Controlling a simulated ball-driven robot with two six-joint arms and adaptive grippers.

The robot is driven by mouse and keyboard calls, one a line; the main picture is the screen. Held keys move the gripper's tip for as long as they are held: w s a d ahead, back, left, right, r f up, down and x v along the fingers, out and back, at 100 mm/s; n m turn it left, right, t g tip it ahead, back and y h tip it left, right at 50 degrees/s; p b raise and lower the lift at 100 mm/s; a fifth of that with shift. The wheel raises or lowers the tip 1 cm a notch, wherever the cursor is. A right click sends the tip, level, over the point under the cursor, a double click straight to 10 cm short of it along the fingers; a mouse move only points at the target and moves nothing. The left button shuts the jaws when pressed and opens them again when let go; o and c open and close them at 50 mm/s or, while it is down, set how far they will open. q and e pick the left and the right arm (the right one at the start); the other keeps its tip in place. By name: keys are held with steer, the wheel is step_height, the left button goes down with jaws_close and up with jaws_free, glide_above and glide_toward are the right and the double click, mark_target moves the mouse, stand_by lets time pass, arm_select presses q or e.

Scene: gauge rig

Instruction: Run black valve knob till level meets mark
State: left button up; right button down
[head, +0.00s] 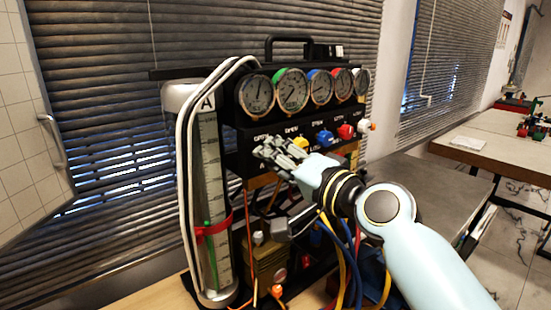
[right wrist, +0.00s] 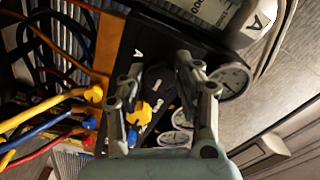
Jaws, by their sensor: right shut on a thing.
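My right gripper (head: 270,153) reaches the rig's valve panel from the right; its fingers are closed in around the black valve knob. In the right wrist view, the black knob (right wrist: 156,77) shows between the two fingers; in the head view the gripper hides it. The clear level tube (head: 208,165), marked A, stands upright at the rig's left with a scale on it. A red ring (head: 214,226) around its lower part is the mark. A thin green column (head: 211,253) shows inside, its top close to the ring; the exact gap is too small to tell. My left gripper is not in view.
Several round gauges (head: 291,92) line the panel top. Yellow, blue (head: 324,138) and red (head: 345,132) knobs sit right of the gripper. Coloured hoses hang below; pale hoses (head: 187,150) run along the tube. A wooden table (head: 488,136) stands at the right.

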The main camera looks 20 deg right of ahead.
steer(key=c, duration=0.9)
jaws_free()
steer(key=shift+c, duration=0.2)
steer(key=shift+s, duration=0.1)
steer(key=v, duration=1.1)
steer(key=shift+s+d, duration=0.15)
steer(key=shift+s, duration=0.25)
